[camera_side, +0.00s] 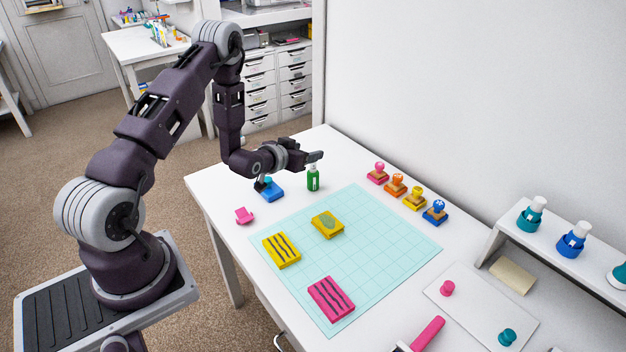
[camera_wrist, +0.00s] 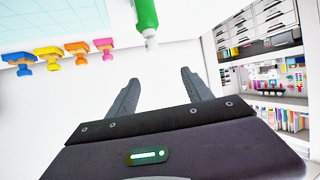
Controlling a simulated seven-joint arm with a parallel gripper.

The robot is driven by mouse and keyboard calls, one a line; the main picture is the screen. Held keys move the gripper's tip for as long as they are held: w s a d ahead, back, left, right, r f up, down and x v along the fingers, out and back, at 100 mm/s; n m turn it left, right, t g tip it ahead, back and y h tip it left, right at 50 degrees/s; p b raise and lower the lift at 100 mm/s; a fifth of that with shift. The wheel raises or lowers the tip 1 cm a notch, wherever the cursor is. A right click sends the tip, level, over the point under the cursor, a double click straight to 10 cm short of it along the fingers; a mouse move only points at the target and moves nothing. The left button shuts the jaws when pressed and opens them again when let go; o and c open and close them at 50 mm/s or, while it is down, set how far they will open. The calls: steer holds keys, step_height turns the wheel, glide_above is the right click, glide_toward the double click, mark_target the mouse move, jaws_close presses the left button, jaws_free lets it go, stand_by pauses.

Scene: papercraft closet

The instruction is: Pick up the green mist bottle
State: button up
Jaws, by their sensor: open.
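The green mist bottle (camera_side: 313,179) stands upright on the white table near its far left corner, behind the cutting mat. My gripper (camera_side: 318,156) is just above and beside the bottle's top in the side view. In the wrist view the green bottle (camera_wrist: 146,16) is at the top edge, its pale nozzle pointing down the picture. There my gripper's two dark fingers (camera_wrist: 158,85) are spread, with nothing between them. The bottle lies beyond the fingertips, apart from them. Part of the bottle is cut off by the picture's edge.
Several stamps (camera_side: 397,184) stand in a row right of the bottle. A blue block (camera_side: 271,192) sits close to its left, below my wrist. A pink piece (camera_side: 244,215) lies farther left. The pale cutting mat (camera_side: 370,252) holds yellow and pink blocks. A wall rises behind the table.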

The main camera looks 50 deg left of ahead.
mark_target(309, 176)
step_height(309, 176, down, 9)
steer(key=shift+w+f, duration=0.1)
steer(key=x, duration=0.7)
steer(key=shift+d+f, duration=0.1)
jaws_close()
